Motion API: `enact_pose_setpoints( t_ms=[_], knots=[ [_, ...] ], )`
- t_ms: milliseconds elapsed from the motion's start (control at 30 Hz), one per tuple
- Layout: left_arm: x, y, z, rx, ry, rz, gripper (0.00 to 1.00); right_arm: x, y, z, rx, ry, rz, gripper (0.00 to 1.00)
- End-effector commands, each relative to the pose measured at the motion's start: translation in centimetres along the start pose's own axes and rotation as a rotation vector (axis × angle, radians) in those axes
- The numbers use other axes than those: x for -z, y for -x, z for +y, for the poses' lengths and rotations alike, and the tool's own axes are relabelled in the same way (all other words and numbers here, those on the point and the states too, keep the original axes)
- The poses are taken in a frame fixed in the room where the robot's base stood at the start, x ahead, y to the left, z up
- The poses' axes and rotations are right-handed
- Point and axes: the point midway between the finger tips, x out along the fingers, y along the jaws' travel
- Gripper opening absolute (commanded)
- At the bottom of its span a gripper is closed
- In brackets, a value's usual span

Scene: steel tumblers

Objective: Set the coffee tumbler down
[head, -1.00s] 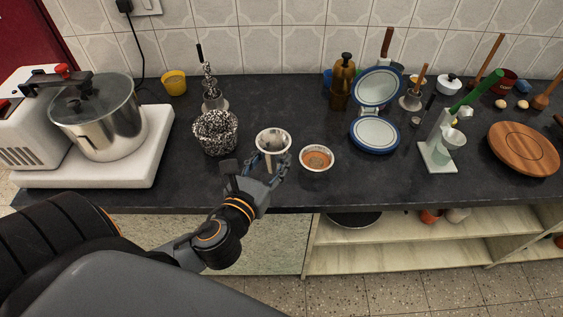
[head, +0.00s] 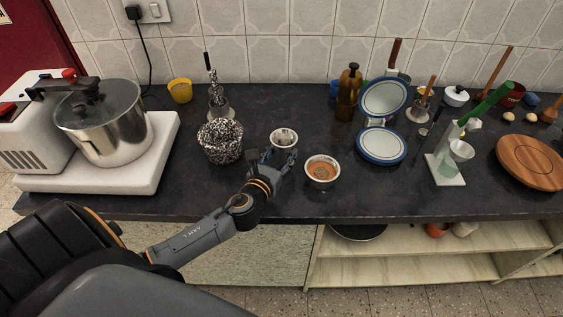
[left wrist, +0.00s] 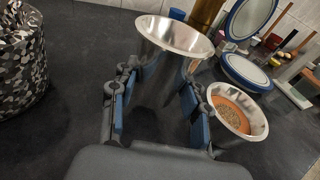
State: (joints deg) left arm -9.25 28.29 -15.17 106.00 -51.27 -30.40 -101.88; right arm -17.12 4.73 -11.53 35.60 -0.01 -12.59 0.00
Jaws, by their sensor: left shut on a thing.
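The steel coffee tumbler (head: 284,138) has a wide, flared bright rim. It stands about upright at my left gripper (head: 274,157), whose fingers are closed around its sides. In the left wrist view the tumbler (left wrist: 172,36) rises between the two blue-padded fingers (left wrist: 157,95); its lower part is dark and its base is hidden. I cannot tell whether the base touches the counter (head: 250,197). A second steel cup (head: 322,182) with orange-brown contents stands just right of the gripper. My right gripper is not in view.
A speckled black-and-white bin (head: 220,143) stands left of the gripper. A pot (head: 112,125) sits on a white slab further left. The counter's front strip is clear.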

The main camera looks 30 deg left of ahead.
Motion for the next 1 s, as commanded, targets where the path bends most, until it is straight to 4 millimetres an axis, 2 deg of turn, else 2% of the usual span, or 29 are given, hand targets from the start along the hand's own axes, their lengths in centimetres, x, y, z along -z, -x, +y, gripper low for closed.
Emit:
enact_pose_setpoints(
  t_ms=[33, 133, 567, 600, 667, 700, 1000],
  knots=[
    [1.4, 0.0, -0.1, -0.001, 0.003, 0.006, 0.09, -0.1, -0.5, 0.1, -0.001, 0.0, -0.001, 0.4],
    [2.4, -0.2, -0.1, 0.0, 0.003, 0.004, 0.08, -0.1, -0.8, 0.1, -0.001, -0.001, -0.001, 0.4],
    [3.0, -0.3, -0.1, 0.001, 0.0, 0.003, 0.08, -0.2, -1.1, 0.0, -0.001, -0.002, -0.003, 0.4],
    [2.9, -0.2, -0.1, 0.001, 0.0, 0.003, 0.54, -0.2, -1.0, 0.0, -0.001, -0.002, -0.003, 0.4],
    [2.9, -0.2, -0.1, 0.001, 0.0, 0.003, 0.66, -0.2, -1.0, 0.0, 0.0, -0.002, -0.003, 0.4],
    [2.9, -0.2, -0.1, 0.001, 0.0, 0.003, 0.69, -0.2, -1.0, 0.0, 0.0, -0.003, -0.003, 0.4],
    [2.7, -0.2, -0.1, 0.001, 0.0, 0.003, 0.69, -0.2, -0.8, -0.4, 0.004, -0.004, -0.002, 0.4]
  ],
)
